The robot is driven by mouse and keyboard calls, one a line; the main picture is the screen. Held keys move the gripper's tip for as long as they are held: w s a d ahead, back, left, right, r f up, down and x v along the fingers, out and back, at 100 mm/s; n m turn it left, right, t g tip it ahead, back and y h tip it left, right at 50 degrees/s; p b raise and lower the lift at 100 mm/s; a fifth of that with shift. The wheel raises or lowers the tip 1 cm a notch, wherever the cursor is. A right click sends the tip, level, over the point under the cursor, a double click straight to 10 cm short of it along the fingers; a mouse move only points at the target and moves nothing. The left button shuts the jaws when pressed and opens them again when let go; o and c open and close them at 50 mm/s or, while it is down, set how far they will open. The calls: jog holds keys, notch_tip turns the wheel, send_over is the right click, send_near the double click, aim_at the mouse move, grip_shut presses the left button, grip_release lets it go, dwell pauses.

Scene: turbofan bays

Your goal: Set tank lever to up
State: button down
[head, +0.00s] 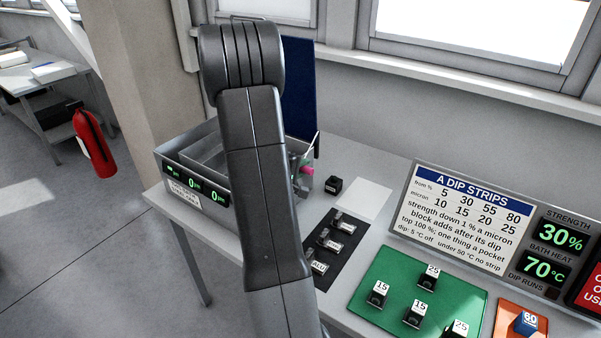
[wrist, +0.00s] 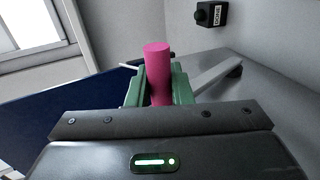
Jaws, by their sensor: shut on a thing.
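The tank (head: 176,150) is an open grey metal box on the table at the left, partly hidden behind my arm. A pink knob (head: 308,170) shows at its right side and looks like the tank lever's handle. In the wrist view this pink handle (wrist: 158,68) is a smooth cylinder between the green pads of my gripper (wrist: 160,90). My gripper is shut on it. In the head view my gripper (head: 300,160) is mostly hidden by my arm. I cannot tell the lever's position; its lower part is hidden.
A dark blue panel (head: 298,85) stands behind the tank. A black block (head: 333,185) sits right of it, near a white sheet. A black mat (head: 334,262) with small blocks, a green mat (head: 388,322) with several blocks and a sign board (head: 466,218) fill the right.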

jog(key=shift+w+d+r, duration=0.2)
jog(key=shift+w+d, duration=0.2)
jog(key=shift+w, duration=0.15)
jog(key=shift+w+d+r, duration=0.2)
jog(key=shift+w+d, duration=0.15)
jog(key=shift+w, duration=0.15)
jog(key=c, duration=1.3)
grip_release()
jog(key=shift+w+d, duration=0.1)
jog(key=shift+d, duration=0.05)
jog(key=v, duration=1.4)
jog(key=shift+d+r, duration=0.1)
jog(key=shift+r, duration=0.2)
jog(key=shift+w, duration=0.1)
